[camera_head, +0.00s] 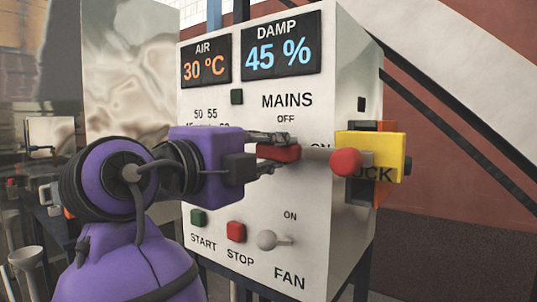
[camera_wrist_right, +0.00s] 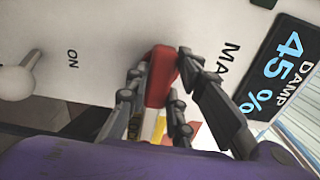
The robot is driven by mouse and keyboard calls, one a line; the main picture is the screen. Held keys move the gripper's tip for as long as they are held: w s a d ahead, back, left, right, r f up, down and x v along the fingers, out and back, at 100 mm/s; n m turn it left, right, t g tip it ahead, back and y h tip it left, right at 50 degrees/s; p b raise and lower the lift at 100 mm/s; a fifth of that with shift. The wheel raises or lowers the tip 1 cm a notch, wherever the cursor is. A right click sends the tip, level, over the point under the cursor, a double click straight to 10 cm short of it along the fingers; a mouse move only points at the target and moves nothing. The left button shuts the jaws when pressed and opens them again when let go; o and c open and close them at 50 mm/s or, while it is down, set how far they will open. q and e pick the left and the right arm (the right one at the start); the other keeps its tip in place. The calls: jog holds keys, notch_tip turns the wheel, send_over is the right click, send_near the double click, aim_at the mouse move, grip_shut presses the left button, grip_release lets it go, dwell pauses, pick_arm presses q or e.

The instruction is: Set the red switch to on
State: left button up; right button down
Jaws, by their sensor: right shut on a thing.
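The red switch (camera_head: 280,152) is on the white panel under the words MAINS and OFF, with ON partly showing to its right. Its handle looks roughly level in the head view. My right gripper (camera_head: 270,154) comes from the left, with one finger above the handle and one below it. In the right wrist view, the red switch (camera_wrist_right: 160,78) is between the fingers of my right gripper (camera_wrist_right: 157,92), which is shut on it. The fingers and hand hide part of the switch's mount and the panel print. My left gripper is not in view.
Below are a green button (camera_head: 198,217), a red STOP button (camera_head: 236,232) and a FAN toggle (camera_head: 267,240). The displays (camera_head: 281,45) are above.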

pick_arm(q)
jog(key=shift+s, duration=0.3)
pick_arm(e)
jog(key=c, duration=1.5)
grip_release()
jog(key=shift+s+a, duration=0.1)
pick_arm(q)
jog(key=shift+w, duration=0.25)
pick_arm(e)
jog(key=v, duration=1.1)
jog(key=shift+s+a, duration=0.2)
jog(key=shift+s, duration=0.15)
